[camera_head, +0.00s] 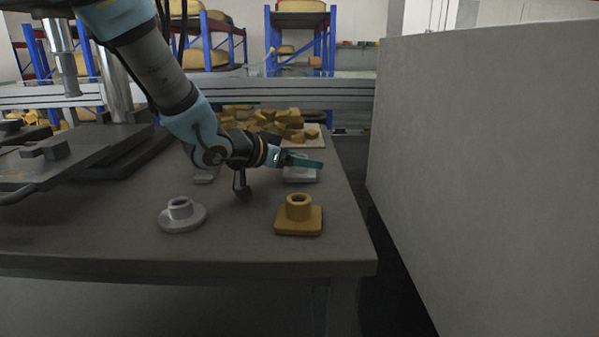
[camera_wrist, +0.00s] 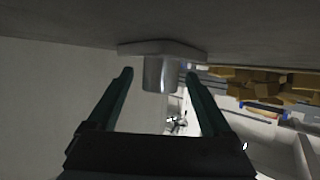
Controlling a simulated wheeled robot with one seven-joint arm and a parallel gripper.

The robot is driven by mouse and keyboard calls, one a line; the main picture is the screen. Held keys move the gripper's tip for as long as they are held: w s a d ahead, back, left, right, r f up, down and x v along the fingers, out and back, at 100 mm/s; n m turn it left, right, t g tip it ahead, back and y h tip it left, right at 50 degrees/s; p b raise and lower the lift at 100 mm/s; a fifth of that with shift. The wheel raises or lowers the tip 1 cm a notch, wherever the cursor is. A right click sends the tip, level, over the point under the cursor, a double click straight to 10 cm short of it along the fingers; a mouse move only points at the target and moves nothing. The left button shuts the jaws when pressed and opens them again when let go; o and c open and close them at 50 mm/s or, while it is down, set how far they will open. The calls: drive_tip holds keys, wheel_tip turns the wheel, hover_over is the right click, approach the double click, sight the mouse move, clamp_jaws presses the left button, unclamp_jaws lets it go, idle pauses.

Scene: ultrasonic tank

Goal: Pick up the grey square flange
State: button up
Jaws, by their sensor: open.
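The grey square flange (camera_head: 300,176) stands on the table toward its right side, partly hidden by my gripper in the head view. In the wrist view the picture is turned over, and the flange's flat base (camera_wrist: 190,50) lies against the table with its round neck pointing down the picture. My gripper (camera_head: 316,163) is open and level at the height of the neck. In the wrist view the neck appears between the two fingertips (camera_wrist: 159,76); I cannot tell how deep it is between them. Nothing is held.
An orange square flange (camera_head: 298,222) and a grey round flange (camera_head: 182,217) stand nearer the front of the table (camera_head: 240,245). Another grey piece (camera_head: 206,176) is partly hidden behind my arm. Orange blocks (camera_head: 275,122) lie at the back. A large grey panel (camera_head: 485,150) rises at right.

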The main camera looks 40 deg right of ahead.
clamp_jaws()
idle(0.6)
